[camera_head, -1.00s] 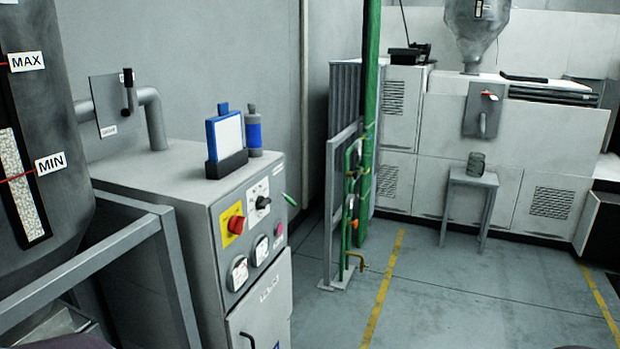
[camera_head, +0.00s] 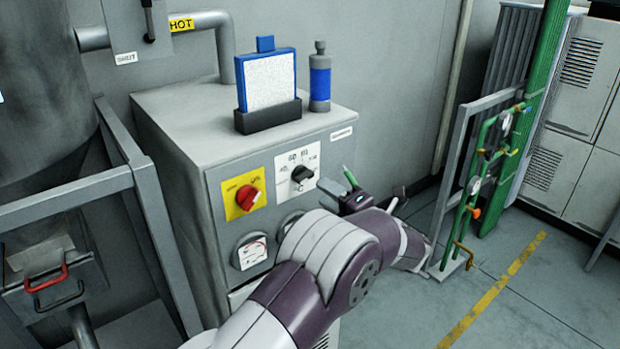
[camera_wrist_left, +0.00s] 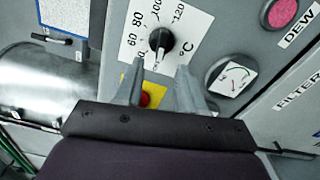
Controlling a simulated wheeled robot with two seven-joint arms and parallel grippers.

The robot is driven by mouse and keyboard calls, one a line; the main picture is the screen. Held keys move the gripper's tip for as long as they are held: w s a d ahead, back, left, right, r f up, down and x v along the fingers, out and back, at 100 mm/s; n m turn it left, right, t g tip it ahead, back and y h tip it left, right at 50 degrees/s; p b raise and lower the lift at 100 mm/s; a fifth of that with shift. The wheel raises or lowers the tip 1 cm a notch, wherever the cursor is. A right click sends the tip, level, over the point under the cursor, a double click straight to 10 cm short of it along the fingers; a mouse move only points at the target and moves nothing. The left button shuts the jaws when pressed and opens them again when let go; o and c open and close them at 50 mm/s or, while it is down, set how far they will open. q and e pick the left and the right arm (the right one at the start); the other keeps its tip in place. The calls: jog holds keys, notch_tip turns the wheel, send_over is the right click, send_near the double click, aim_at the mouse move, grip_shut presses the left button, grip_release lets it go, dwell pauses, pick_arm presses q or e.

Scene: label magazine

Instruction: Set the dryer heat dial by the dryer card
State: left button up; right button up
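The heat dial (camera_head: 302,176) is a black knob on a white plate with temperature numbers, on the front of the grey dryer cabinet (camera_head: 185,145). The dial also shows in the left wrist view (camera_wrist_left: 161,41), with a °C scale. My right gripper is out of view.
A red knob on a yellow plate (camera_head: 241,196) sits left of the dial, with gauges (camera_head: 252,252) below. A blue-and-grey bottle (camera_head: 320,78) stands beside the card. A grey rail frame (camera_head: 150,225) is at the left; green pipes (camera_head: 525,120) stand at the right.

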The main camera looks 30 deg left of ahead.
aim_at(308, 179)
pick_arm(q)
jog(key=x, duration=0.2)
jog(key=p+x, duration=0.1)
jog(key=x, duration=0.2)
jog(key=shift+w+a, duration=0.15)
jog(key=shift+w, duration=0.25)
jog(key=shift+w+a, duration=0.1)
jog(key=shift+a, duration=0.5)
jog(key=shift+f, duration=0.1)
grip_shut()
jog(key=shift+m, duration=0.3)
jog(key=m+p, duration=0.1)
jog(key=m, duration=0.2)
jog(key=shift+m, duration=0.3)
jog(key=m+p, duration=0.2)
jog(key=m, duration=0.1)
jog(key=shift+m, duration=0.3)
jog(key=m+p, duration=0.3)
jog(key=m, duration=0.2)
jog(key=shift+m+p, duration=0.9)
jog(key=shift+m, duration=0.6)
